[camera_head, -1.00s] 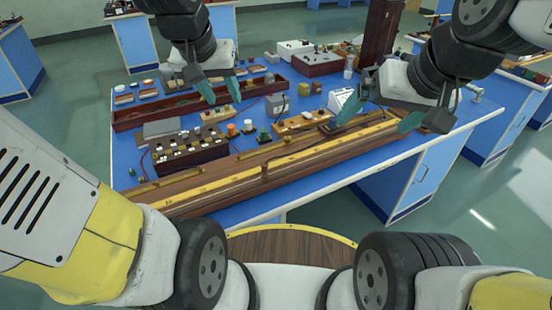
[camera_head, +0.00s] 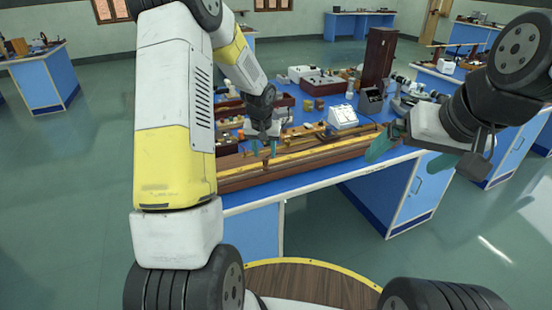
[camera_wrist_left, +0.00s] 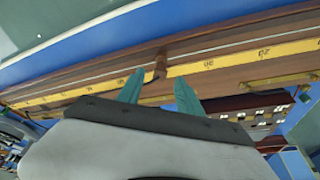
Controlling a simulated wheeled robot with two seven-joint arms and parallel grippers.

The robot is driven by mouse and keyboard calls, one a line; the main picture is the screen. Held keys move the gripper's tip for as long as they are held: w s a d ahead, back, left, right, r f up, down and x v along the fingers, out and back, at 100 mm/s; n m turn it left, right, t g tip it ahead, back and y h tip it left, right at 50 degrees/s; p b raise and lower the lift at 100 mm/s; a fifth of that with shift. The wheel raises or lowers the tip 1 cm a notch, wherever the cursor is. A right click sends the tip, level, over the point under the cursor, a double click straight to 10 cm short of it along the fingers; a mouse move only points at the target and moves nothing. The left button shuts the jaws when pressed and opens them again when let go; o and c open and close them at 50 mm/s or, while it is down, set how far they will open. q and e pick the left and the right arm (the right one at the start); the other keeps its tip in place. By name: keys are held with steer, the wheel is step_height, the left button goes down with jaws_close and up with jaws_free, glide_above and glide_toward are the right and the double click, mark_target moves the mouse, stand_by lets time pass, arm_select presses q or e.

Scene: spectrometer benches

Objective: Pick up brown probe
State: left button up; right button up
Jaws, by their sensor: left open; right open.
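The brown probe (camera_head: 266,163) is a small upright peg on the long wooden board with a yellow scale (camera_head: 318,154), near the front of the blue bench. In the left wrist view the probe (camera_wrist_left: 160,66) shows just ahead of the gap between my teal fingertips. My left gripper (camera_head: 265,149) is open and points down above the board, close to the probe; in the head view its fingers overlap the probe's upper part. I cannot tell whether they touch it. My right gripper (camera_head: 405,158) is open and empty, at the bench's right front edge.
A white sloped meter (camera_head: 342,117), a dark box (camera_head: 370,101) and a tall brown case (camera_head: 379,57) stand behind the board. Wooden trays and small parts crowd the bench's left side, partly hidden by my left arm. Floor in front is clear.

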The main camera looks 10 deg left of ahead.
mark_target(265, 159)
arm_select(q)
steer(key=x, duration=0.5)
steer(key=shift+w+f, duration=0.2)
steer(key=shift+f, duration=0.1)
jaws_close()
